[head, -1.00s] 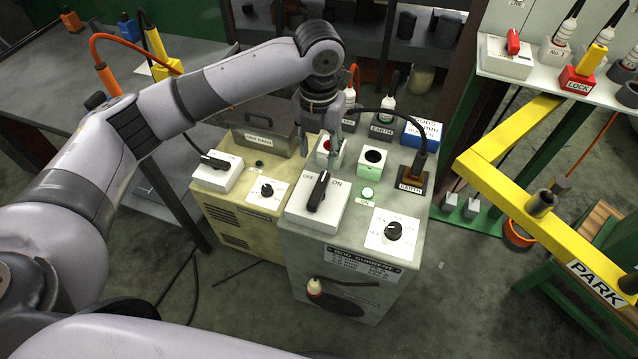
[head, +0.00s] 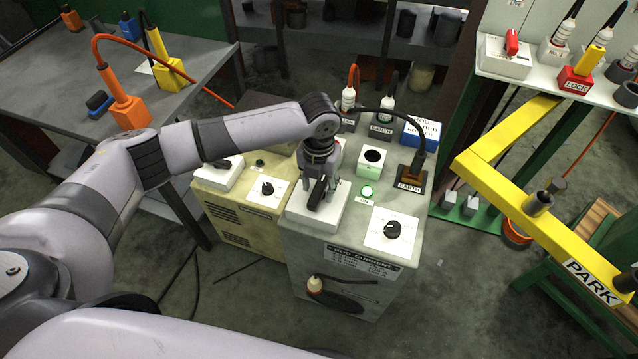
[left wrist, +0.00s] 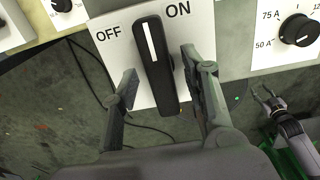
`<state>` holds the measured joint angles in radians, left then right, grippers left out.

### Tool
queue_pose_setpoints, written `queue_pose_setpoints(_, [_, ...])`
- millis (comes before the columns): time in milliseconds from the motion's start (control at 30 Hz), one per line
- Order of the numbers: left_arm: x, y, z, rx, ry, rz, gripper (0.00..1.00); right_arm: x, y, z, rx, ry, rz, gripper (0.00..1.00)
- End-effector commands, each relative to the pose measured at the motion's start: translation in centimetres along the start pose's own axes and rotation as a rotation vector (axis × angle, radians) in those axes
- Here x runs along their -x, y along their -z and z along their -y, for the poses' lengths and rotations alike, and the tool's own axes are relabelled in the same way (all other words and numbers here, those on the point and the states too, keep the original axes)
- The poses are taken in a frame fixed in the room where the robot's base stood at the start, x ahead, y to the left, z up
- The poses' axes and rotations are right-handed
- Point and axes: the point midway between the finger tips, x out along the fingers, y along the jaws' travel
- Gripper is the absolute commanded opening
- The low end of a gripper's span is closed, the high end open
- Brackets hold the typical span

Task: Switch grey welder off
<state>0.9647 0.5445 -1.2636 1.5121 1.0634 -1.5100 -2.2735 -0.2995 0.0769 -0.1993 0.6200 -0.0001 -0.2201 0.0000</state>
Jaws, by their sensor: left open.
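The grey welder (head: 345,240) stands in the middle of the head view. Its white switch plate (head: 298,212) carries a black rotary handle (head: 317,193), largely covered by my left gripper (head: 318,197). In the left wrist view the handle (left wrist: 157,65) has a white line at its top end, lying between the words OFF and ON. My left gripper (left wrist: 162,92) is open, one finger on each side of the handle; contact cannot be told. A green lamp (head: 367,192) on the welder looks lit. My right gripper (left wrist: 267,96) shows small at the right of the wrist view, apparently open and empty.
A yellow welder (head: 240,215) with its own switch stands close on the left. A black current dial (head: 393,230), cable sockets and an EARTH plug (head: 411,177) share the grey top. A yellow PARK frame (head: 520,190) stands at the right.

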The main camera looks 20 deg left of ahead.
Motion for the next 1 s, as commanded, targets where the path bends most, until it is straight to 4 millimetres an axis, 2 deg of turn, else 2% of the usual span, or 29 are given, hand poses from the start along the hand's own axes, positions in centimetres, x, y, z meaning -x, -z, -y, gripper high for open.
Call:
queue_pose_setpoints(67, [0.02, 0.0, 0.02, 0.0, 0.0, 0.0, 0.4, 0.0, 0.0, 0.0, 0.0, 0.0, 0.0, 0.4])
queue_pose_setpoints(667, [0.07, -0.02, 0.0, 0.0, 0.0, 0.0, 0.0, 0.0, -0.07, -0.24, 0.002, -0.003, 0.001, 0.4])
queue_pose_setpoints(1000, [0.21, -0.02, 0.0, 0.025, 0.0, 0.0, 0.0, 0.42, -0.06, -0.35, 0.003, -0.004, 0.001, 0.4])
